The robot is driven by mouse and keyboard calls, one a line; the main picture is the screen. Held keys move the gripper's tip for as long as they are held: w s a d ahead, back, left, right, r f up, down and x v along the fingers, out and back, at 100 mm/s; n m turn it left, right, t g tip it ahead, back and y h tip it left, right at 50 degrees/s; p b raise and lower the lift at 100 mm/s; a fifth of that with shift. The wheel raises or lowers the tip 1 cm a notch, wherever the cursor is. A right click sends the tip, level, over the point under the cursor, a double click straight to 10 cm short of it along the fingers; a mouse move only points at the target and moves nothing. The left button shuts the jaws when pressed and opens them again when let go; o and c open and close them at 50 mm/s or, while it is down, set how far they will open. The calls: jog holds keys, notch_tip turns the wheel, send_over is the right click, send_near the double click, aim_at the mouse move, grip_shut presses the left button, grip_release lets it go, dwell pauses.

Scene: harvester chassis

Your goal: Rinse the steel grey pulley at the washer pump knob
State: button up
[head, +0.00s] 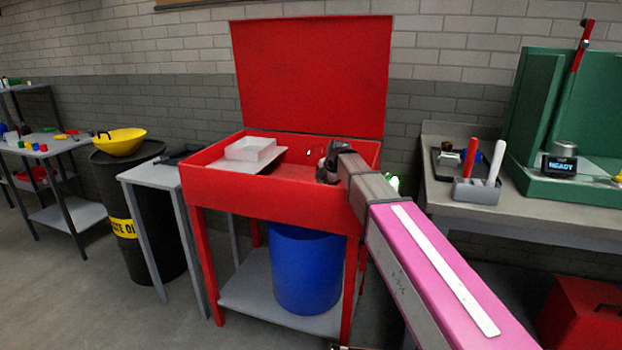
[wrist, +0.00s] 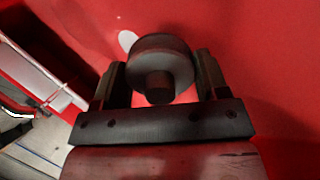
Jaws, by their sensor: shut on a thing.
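The steel grey pulley (wrist: 165,50), a dark round disc with a short hub, sits between the two fingers of my gripper (wrist: 160,68) in the wrist view. My gripper is shut on it. In the head view my gripper (head: 328,168) is inside the right part of the red washer basin (head: 262,193), and the pulley is hard to make out there. No knob shows clearly; my arm hides part of the basin's right side.
The washer's red lid (head: 312,75) stands open behind. A white tray (head: 250,149) lies in the basin's left part. A blue drum (head: 305,270) stands below. A small grey table (head: 150,174) is left, a grey workbench (head: 510,208) with a tool holder (head: 477,192) right.

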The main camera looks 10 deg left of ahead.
jog(key=s+d+r, duration=0.3)
jog(key=r, duration=0.1)
jog(key=shift+s+d, duration=0.15)
jog(key=shift+s, duration=0.25)
dwell(0.4)
dwell(0.5)
